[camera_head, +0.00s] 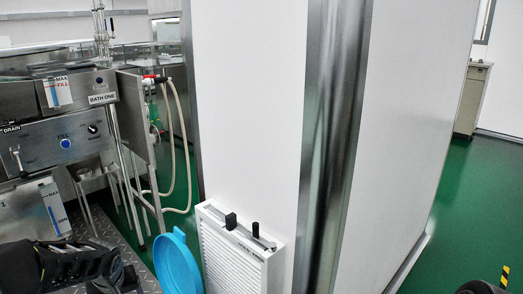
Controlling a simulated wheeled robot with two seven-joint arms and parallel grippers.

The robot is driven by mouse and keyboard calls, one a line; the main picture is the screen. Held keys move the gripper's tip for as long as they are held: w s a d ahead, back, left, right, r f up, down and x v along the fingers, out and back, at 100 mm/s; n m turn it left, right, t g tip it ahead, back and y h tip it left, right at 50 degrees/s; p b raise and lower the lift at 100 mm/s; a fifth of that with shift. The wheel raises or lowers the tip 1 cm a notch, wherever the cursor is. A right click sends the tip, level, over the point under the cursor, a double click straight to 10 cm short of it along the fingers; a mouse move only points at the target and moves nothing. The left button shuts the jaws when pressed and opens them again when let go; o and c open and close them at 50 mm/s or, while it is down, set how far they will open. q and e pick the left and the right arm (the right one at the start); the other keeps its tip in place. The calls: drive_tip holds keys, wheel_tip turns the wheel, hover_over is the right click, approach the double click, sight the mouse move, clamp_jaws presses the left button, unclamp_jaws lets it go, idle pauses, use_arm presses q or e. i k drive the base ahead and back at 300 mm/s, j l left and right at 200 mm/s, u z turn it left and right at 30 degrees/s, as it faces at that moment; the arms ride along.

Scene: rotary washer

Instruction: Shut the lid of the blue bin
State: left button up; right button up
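The blue bin's round lid (177,264) shows at the bottom centre, standing up steeply, so it looks open. The bin's body is below the picture's edge or hidden. My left gripper (108,275) is at the bottom left, to the left of the lid and apart from it in the picture. It is dark and partly cut off, and its fingers are not clear. At the bottom right corner only a small dark part of my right arm (480,288) shows, far to the right of the lid. Its fingers cannot be made out.
A white louvred box (233,255) stands just right of the lid, against a white wall corner (250,110) with a steel edge. Steel bath equipment (65,140) with hoses (184,130) fills the left. Green floor (480,190) is open at the right.

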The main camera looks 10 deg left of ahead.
sight(178, 272)
drive_tip(key=k+l, duration=0.7)
drive_tip(key=l, duration=0.2)
